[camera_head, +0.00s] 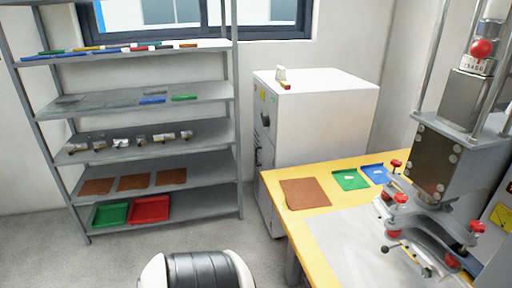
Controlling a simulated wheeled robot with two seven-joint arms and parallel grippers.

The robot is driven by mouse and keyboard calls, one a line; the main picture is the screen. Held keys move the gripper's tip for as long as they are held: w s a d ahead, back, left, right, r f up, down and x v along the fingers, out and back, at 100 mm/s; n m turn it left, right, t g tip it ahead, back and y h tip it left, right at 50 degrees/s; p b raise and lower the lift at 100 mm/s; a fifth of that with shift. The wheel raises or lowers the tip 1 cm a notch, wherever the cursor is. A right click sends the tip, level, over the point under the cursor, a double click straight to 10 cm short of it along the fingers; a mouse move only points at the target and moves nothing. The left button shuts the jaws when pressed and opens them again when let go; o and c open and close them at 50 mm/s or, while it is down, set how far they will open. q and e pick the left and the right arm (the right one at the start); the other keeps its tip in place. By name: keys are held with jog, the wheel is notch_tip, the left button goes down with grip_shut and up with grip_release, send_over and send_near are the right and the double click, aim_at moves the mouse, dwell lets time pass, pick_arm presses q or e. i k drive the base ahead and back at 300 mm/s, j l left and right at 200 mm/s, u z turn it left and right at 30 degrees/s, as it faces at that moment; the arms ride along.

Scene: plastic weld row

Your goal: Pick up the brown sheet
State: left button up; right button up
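A brown sheet (305,193) lies flat on the yellow table (319,253), near its far left corner. Three more brown sheets lie in a row on a lower shelf of the grey rack: a left one (97,187), a middle one (134,182) and a right one (171,176). Neither of my grippers shows in the head view. A rounded white and black part at the bottom edge looks like part of my own body.
A green tray (350,180) and a blue tray (376,174) lie right of the table's sheet. A tall welding press (437,160) stands at the right. A white cabinet (321,121) stands behind the table. Floor (120,262) before the rack is clear.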

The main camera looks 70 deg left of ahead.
aim_at(306, 193)
jog(key=u, duration=1.85)
